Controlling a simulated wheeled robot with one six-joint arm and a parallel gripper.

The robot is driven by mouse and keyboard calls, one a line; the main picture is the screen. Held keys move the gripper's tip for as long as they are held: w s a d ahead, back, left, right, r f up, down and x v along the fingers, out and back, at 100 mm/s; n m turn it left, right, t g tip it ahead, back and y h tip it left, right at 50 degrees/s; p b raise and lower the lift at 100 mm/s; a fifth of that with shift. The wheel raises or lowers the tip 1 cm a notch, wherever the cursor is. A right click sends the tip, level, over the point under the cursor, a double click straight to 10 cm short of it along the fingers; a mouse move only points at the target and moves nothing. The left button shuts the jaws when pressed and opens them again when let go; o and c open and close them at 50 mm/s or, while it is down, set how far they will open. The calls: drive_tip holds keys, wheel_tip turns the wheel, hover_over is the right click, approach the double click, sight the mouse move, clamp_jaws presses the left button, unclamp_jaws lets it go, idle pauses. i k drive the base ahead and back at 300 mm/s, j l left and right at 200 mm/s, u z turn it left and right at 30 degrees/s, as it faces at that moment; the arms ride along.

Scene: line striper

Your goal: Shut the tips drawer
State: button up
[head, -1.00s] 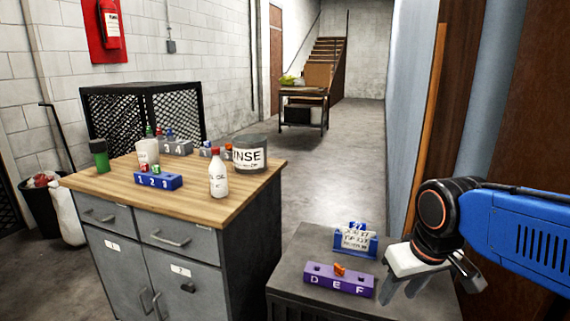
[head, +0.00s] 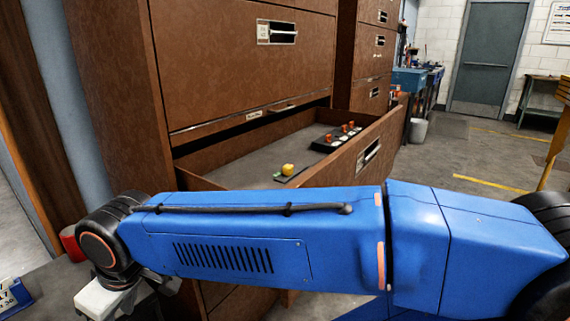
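The tips drawer (head: 350,157) is a brown drawer pulled well out of a tall brown cabinet (head: 225,55). Its front panel faces right and has a dark label-holder handle (head: 368,153). Inside it lie a black rack (head: 338,138) with several orange-red and white pieces and a small yellow item (head: 288,169) on something green. My blue arm crosses in front of the drawer and hides its near lower part. My gripper (head: 125,308) hangs at the lower left, away from the drawer front. Its fingers are cut off by the frame edge.
A grey tabletop (head: 45,282) with a blue holder (head: 12,297) and a red object (head: 72,243) is at the lower left, near my gripper. Open floor (head: 450,160) with yellow lines lies right of the drawer. A grey door (head: 490,55) stands at the back.

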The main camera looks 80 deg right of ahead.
sight(254, 159)
drive_tip(key=i+j+z, duration=0.15)
drive_tip(key=j+z, duration=1.35)
drive_tip(key=k+j+z, duration=0.1)
drive_tip(key=j+z, duration=0.35)
drive_tip(key=l+z, duration=0.25)
drive_tip(key=z, duration=0.15)
drive_tip(key=i+l+z, duration=0.1)
drive_tip(key=l+z, duration=0.15)
drive_tip(key=z, duration=0.15)
drive_tip(key=i+l, duration=1.1)
drive_tip(key=l+u, duration=0.1)
